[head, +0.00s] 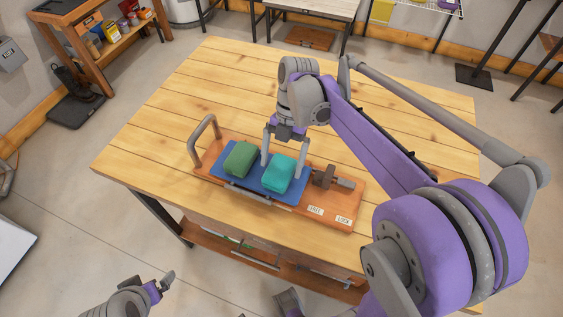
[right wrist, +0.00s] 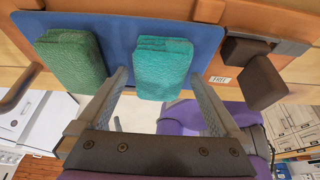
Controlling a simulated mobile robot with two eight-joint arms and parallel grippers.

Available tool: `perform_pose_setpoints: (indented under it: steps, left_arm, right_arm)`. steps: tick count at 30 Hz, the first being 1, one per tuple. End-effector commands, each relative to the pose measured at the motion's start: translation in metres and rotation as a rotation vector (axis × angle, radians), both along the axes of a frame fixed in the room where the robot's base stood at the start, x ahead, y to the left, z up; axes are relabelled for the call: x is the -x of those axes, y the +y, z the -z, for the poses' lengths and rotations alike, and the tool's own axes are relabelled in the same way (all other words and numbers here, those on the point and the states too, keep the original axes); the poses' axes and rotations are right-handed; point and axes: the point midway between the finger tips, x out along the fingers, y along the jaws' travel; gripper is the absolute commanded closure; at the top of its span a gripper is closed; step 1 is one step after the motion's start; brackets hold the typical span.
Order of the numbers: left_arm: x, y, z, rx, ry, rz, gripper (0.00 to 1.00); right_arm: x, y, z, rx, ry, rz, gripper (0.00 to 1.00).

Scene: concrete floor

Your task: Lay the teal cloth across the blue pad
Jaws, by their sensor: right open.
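The folded teal cloth (head: 281,175) lies on the right part of the blue pad (head: 262,185). My right gripper (head: 282,165) is open over it, with one finger on each side. In the right wrist view the teal cloth (right wrist: 163,68) shows between the spread fingers of the gripper (right wrist: 160,78), with a gap on each side, on the blue pad (right wrist: 120,22). Whether a finger touches the cloth is unclear. My left gripper (head: 160,284) is at the bottom left, away from the table; its opening is not clear.
A folded green cloth (head: 240,158) lies left of the teal one on the pad. The pad is on an orange-brown board (head: 320,208) with a grey handle (head: 203,136), a dark clamp-like part (head: 325,177) and labels. The wooden table (head: 160,130) is clear around the board.

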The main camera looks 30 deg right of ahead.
Motion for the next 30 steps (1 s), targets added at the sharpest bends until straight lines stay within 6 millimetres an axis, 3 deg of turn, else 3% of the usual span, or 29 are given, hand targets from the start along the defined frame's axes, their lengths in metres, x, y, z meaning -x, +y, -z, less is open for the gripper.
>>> perform_pose_setpoints:
  steps: [15, 21, 30]
  left_arm:
    - [-0.002, 0.000, -0.010, 0.000, -0.004, 0.000, 0.00]
    - [-0.002, 0.000, -0.012, 0.000, -0.005, 0.000, 0.00]
    - [-0.002, 0.000, -0.011, 0.000, -0.005, 0.000, 0.00]
  right_arm:
    - [-0.024, -0.030, -0.092, 0.000, 0.001, 0.002, 0.00]
    - [-0.027, -0.034, -0.105, -0.001, 0.001, 0.000, 0.00]
    - [-0.027, -0.034, -0.105, 0.000, 0.000, 0.000, 0.00]
